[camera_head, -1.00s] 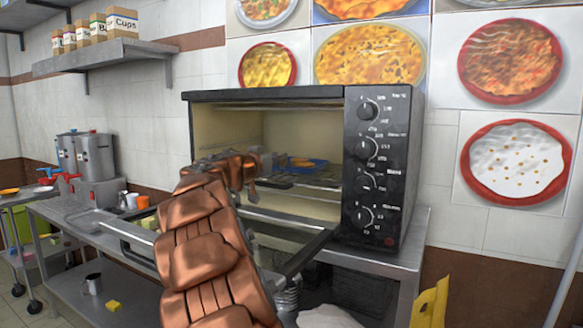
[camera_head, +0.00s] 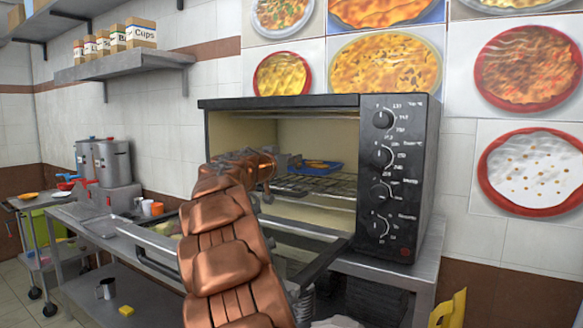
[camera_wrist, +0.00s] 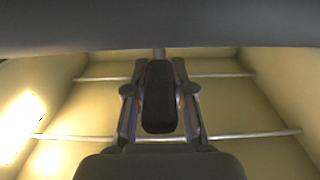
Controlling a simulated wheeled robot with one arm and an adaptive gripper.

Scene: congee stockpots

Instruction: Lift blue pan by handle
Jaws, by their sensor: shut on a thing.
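The blue pan (camera_head: 322,168) is inside the open toaster oven (camera_head: 300,104), at or just above the wire rack (camera_head: 315,185). Something orange-brown shows in it. My gripper (camera_head: 288,163) reaches in through the oven front, at the pan's left side. In the wrist view my gripper (camera_wrist: 159,110) has its two fingers on either side of a dark, rounded bar (camera_wrist: 158,88), which looks like the pan's handle. The pan's body does not show in the wrist view. I cannot tell whether the pan is clear of the rack.
The oven's glass door (camera_head: 310,249) is lowered below my arm. The control panel (camera_head: 398,180) flanks the opening on the right. Cups (camera_head: 157,208) and metal dispensers (camera_head: 112,162) stand at the left. A shelf with boxes (camera_head: 141,33) hangs above.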

